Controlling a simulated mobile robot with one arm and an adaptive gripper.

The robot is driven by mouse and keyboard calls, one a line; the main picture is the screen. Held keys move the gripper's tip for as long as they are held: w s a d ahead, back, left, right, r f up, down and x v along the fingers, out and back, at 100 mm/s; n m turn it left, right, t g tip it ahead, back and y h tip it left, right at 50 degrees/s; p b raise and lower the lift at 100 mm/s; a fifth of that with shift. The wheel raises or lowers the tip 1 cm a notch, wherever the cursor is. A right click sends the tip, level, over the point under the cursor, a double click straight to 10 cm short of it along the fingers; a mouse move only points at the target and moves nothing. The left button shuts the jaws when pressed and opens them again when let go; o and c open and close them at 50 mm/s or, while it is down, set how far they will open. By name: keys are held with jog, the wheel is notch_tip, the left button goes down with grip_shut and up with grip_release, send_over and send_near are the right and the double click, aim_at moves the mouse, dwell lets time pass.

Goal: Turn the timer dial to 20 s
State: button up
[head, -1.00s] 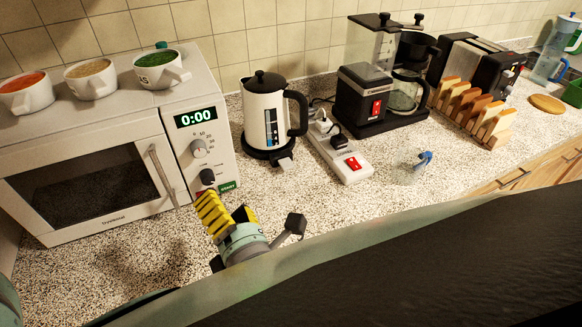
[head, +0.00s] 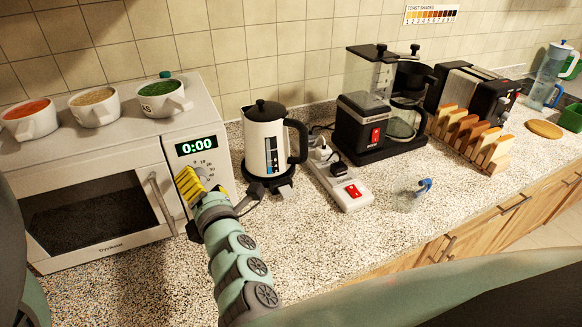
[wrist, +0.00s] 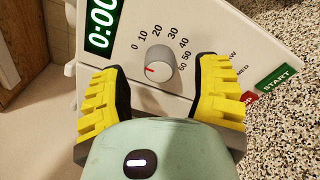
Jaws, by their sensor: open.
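The timer dial (wrist: 160,63) is a grey round knob on the microwave's white panel, ringed by numbers from 0 to 60. Its red mark is on the lower left of its face, on the 0 side and away from the 20. The display (head: 197,146) reads 0:00. My gripper (head: 188,184) is open in front of the panel, and hides the dial in the head view. In the wrist view, its yellow fingers stand to the left and right of the dial with gaps on both sides. Contact with the panel cannot be told.
The microwave (head: 88,181) stands at left with several cups of coloured contents on top. A green START button (wrist: 276,78) and a red mark lie near the right finger. A white kettle (head: 265,143) and a power strip (head: 346,191) are to the right.

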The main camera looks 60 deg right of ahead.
jog(key=shift+x, duration=0.85)
grip_shut()
